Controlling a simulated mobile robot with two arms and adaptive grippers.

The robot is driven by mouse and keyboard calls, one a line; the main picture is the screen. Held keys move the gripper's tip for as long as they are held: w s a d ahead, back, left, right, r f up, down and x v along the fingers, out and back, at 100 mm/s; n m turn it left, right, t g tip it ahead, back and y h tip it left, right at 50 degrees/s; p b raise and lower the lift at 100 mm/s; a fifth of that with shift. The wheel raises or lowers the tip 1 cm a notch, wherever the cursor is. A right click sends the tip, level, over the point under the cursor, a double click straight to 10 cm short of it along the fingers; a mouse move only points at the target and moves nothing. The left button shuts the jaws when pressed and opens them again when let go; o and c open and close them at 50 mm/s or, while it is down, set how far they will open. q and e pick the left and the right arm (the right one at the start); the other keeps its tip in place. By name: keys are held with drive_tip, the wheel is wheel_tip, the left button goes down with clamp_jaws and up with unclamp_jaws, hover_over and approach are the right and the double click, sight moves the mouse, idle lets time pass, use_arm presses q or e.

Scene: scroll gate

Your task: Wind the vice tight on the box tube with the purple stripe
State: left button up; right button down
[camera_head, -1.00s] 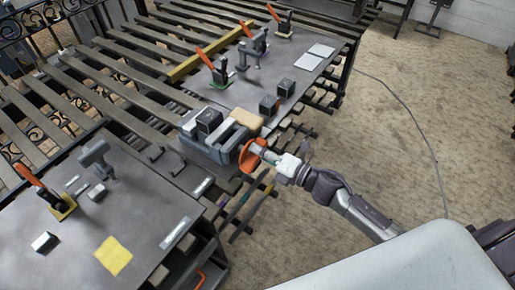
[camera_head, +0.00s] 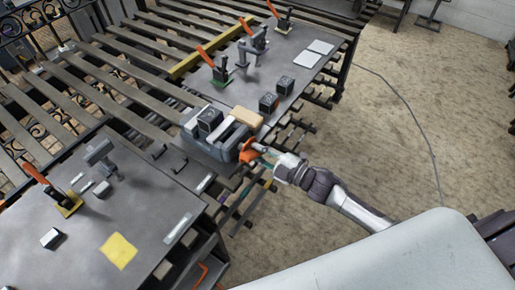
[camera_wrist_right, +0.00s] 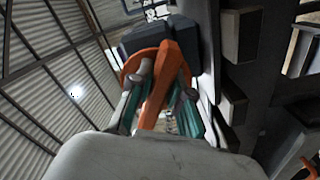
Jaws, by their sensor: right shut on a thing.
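The grey vice (camera_head: 190,127) stands at the near right corner of the far workbench. A dark box tube (camera_head: 209,120) with a light mark sits at it; no purple stripe can be made out. A pale bar and a tan block (camera_head: 246,117) lie beside it. The vice's orange handwheel (camera_head: 249,152) faces right. My right gripper (camera_head: 262,153) is shut on the handwheel. In the right wrist view, the fingers of my right gripper (camera_wrist_right: 155,88) close on an orange spoke of the handwheel (camera_wrist_right: 172,65). My left gripper is out of view.
Two dark box tubes (camera_head: 268,103) (camera_head: 285,87) stand on the far bench. Orange-handled clamps (camera_head: 219,68) stand behind them. The near bench (camera_head: 140,205) holds a yellow sheet (camera_head: 117,251) and another clamp (camera_head: 65,200). Open floor (camera_head: 370,140) lies to the right.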

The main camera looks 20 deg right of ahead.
drive_tip(key=m, duration=0.3)
drive_tip(key=m+p, duration=0.1)
drive_tip(key=shift+s+a+f+m, duration=0.1)
drive_tip(key=shift+s+f+m, duration=0.1)
drive_tip(key=shift+f+m, duration=0.2)
drive_tip(key=shift+s+a+f+m+p, duration=0.1)
drive_tip(key=shift+a+m+p, duration=0.05)
drive_tip(key=shift+m, duration=0.95)
drive_tip(key=shift+s+a+f+m+p, duration=0.1)
drive_tip(key=shift+m+p, duration=0.05)
drive_tip(key=shift+m, duration=0.95)
drive_tip(key=c, duration=1.2)
unclamp_jaws()
drive_tip(key=shift+o, duration=0.6)
drive_tip(key=shift+s+d+r, duration=0.1)
drive_tip(key=shift+r, duration=0.05)
drive_tip(key=v, duration=1.2)
